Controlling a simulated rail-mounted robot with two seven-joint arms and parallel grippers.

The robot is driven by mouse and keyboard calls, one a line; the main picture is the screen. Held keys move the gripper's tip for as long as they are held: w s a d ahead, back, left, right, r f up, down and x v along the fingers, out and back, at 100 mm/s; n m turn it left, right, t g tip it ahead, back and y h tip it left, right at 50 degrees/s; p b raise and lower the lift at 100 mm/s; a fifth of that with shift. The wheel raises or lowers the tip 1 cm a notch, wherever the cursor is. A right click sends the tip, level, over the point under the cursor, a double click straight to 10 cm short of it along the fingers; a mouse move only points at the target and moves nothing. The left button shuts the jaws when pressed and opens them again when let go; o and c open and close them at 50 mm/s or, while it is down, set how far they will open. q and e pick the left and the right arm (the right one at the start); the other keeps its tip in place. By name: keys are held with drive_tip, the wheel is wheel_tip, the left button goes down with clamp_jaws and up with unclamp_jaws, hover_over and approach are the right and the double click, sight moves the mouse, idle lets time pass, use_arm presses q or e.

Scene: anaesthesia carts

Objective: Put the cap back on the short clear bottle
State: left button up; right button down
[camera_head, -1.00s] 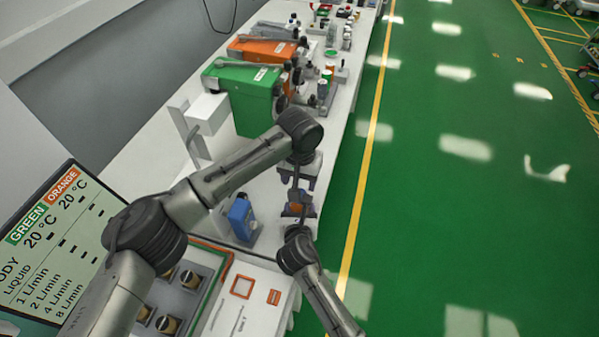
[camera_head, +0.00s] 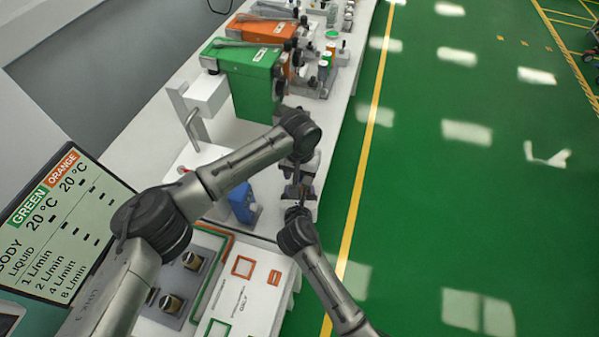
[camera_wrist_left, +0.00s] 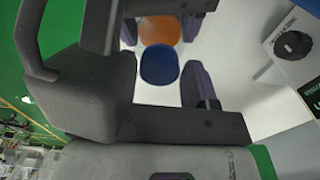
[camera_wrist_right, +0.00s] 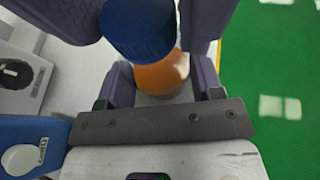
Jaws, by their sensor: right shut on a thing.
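The short clear bottle, with orange contents, stands between the fingers of my right gripper (camera_wrist_right: 162,82), its orange body (camera_wrist_right: 160,72) showing in the right wrist view. It also shows in the left wrist view (camera_wrist_left: 160,30). The blue cap (camera_wrist_left: 160,66) is against the bottle's top end, also in the right wrist view (camera_wrist_right: 138,28). How well it is seated is hidden. My left gripper (camera_head: 300,182) has its fingers on either side of the cap, seemingly slightly open; one finger is hidden in its own wrist view. My right gripper is shut on the bottle.
A blue device (camera_head: 241,204) stands close left of the grippers. Green (camera_head: 243,75) and orange (camera_head: 265,32) boxes stand farther along the white counter (camera_head: 150,135). A screen (camera_head: 62,230) is at the left. Green floor is right of the counter.

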use_arm(q)
drive_tip(key=c, duration=0.7)
drive_tip(key=o, duration=1)
drive_tip(key=shift+r, duration=0.1)
drive_tip(key=shift+r, duration=2.15)
drive_tip(key=o, duration=0.5)
drive_tip(key=shift+o, duration=0.2)
wheel_tip(320, 180, up, 12)
